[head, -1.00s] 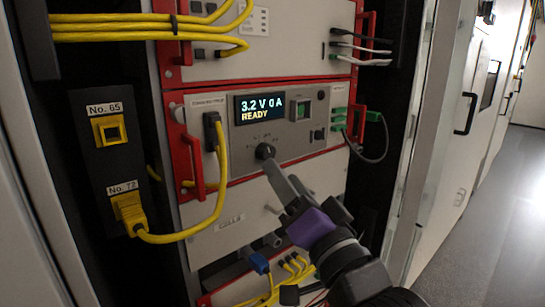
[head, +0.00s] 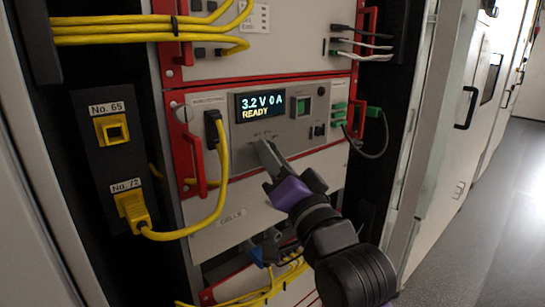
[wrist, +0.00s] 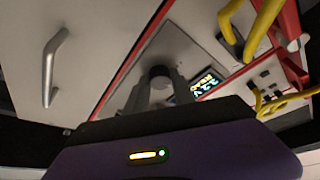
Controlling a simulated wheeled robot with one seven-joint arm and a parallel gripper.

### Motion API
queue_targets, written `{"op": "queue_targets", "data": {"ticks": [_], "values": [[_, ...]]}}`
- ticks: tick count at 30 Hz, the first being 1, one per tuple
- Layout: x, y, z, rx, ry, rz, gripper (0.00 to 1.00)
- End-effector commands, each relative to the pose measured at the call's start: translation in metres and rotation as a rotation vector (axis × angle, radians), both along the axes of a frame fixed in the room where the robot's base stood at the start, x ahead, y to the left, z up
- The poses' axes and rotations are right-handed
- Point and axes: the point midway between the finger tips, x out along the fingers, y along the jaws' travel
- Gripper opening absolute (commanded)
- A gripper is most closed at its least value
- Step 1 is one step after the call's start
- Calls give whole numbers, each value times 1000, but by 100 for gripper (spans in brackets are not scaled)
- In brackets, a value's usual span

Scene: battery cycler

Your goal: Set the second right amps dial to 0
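The cycler panel (head: 318,160) has a screen (head: 260,106) reading "3.2 V 0 A" and "READY". The amps dial sits below that screen. In the head view my gripper's fingertips (head: 264,152) cover the dial. In the wrist view the dark round dial (wrist: 160,73) shows between the two fingertips of my gripper (wrist: 160,88), one finger on each side. The fingers stand apart with the dial between them. I cannot tell whether they press on it. The dial's pointer and most of its scale are hidden.
Red handles (head: 188,150) flank the panel. A yellow cable (head: 222,185) loops at its left to the socket plate marked No. 72 (head: 130,208). A green plug (head: 373,112) with a dark cable is at the right. More cables hang below near a blue connector (head: 262,254).

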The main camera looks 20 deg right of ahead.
Motion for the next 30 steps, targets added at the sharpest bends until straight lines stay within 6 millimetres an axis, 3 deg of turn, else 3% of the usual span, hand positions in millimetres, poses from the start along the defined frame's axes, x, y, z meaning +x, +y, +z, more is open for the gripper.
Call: {"op": "queue_targets", "data": {"ticks": [14,30], "values": [[0,-1,-4,-86,-30,-1,0],[1,-5,-7,-480,-159,-3,0]]}}
